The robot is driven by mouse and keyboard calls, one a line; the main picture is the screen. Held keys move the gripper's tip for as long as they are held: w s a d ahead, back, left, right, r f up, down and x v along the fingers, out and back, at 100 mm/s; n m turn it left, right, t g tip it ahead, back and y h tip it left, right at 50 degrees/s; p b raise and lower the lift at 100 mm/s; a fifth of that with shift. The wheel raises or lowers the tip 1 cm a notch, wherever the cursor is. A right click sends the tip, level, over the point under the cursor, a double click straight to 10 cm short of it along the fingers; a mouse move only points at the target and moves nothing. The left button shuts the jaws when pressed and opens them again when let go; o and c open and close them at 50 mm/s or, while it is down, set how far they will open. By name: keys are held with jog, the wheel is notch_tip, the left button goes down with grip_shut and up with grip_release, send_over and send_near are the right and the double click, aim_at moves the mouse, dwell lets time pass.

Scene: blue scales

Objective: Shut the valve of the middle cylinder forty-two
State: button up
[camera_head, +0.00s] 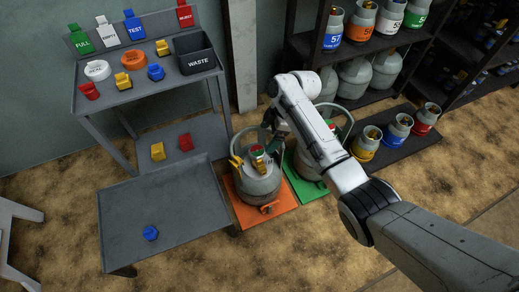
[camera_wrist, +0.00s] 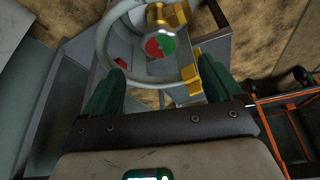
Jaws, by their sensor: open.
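A grey cylinder (camera_head: 257,185) stands upright on an orange mat, with a red-and-green valve top and yellow clips within its collar. A second grey cylinder (camera_head: 308,165) stands on a green mat, partly hidden behind my arm. I cannot read forty-two on either, and cannot tell whether another stands behind my arm. My gripper (camera_head: 271,127) is above and behind the orange-mat cylinder. In the wrist view my gripper (camera_wrist: 160,82) is open, its green fingers apart and empty. A brass valve with a red-and-green face (camera_wrist: 160,46) shows beyond them, inside a round grey collar (camera_wrist: 106,32).
A grey bench (camera_head: 140,88) with coloured tags and a waste bin (camera_head: 196,57) stands at the back left. A low grey table (camera_head: 165,205) holds a blue cap (camera_head: 151,232). Shelves with numbered cylinders (camera_head: 333,30) stand at the back right. The front floor is clear.

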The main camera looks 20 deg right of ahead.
aim_at(258, 151)
jog(key=b+x, duration=0.3)
jog(key=x, duration=0.5)
jog(key=shift+c, duration=0.3)
jog(key=c, duration=1)
